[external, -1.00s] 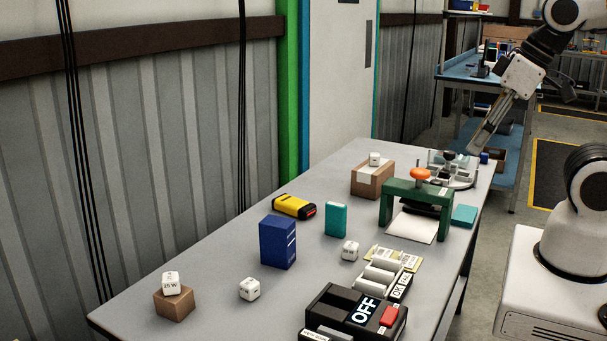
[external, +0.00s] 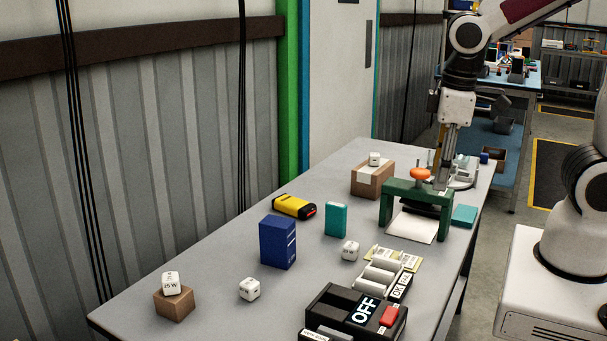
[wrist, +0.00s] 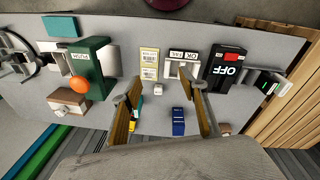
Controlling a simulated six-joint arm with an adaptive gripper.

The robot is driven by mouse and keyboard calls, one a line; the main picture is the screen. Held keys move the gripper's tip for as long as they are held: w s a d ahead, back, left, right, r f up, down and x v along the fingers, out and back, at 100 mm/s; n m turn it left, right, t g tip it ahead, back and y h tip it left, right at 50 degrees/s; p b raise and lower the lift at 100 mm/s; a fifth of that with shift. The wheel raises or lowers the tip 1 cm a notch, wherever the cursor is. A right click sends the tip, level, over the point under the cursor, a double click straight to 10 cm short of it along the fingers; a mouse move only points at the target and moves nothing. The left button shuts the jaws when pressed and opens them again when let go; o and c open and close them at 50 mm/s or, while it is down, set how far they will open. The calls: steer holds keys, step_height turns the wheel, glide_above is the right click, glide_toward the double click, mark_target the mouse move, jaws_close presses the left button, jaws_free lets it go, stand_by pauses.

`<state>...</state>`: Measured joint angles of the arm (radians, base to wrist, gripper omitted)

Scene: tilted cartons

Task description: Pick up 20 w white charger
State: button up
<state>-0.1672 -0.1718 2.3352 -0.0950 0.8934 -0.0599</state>
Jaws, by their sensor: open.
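Several small white charger cubes show in the external view. One (external: 249,289) lies on the table at the front, and one (external: 350,250) lies near the label rolls. One (external: 171,283) sits on a small brown carton, its print ending in "5 W". Another (external: 375,159) sits on a larger carton at the back. I cannot read which is 20 W. My gripper (external: 443,185) is open and empty, pointing down above the green press. In the wrist view its fingers (wrist: 160,98) are spread wide, with a white cube (wrist: 158,88) between them in the picture.
The green press (external: 415,195) with an orange knob stands near my gripper. A blue box (external: 278,242), teal box (external: 336,219), yellow device (external: 294,206) and black OFF switch box (external: 350,312) stand on the table. The left table edge is mostly clear.

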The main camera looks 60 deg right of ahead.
mark_target(349, 246)
steer(key=w+a+f+n+h, duration=0.1)
steer(key=w+f+n, duration=0.3)
steer(key=w+f, duration=0.1)
steer(key=w+a+f+n+g+h, duration=0.1)
steer(key=w+f+n, duration=0.3)
steer(key=w+f, duration=0.1)
steer(key=w+a+f+n+h, duration=0.1)
steer(key=w+f+n, duration=0.3)
steer(key=w+f, duration=0.2)
steer(key=shift+f+g+h, duration=0.3)
steer(key=shift+f, duration=0.3)
steer(key=w+n, duration=0.1)
steer(key=w+r+n, duration=0.1)
steer(key=n, duration=0.1)
steer(key=shift+w+n+t, duration=0.3)
steer(key=shift+t, duration=0.1)
steer(key=shift+x, duration=1.4)
steer(key=shift+d, duration=0.15)
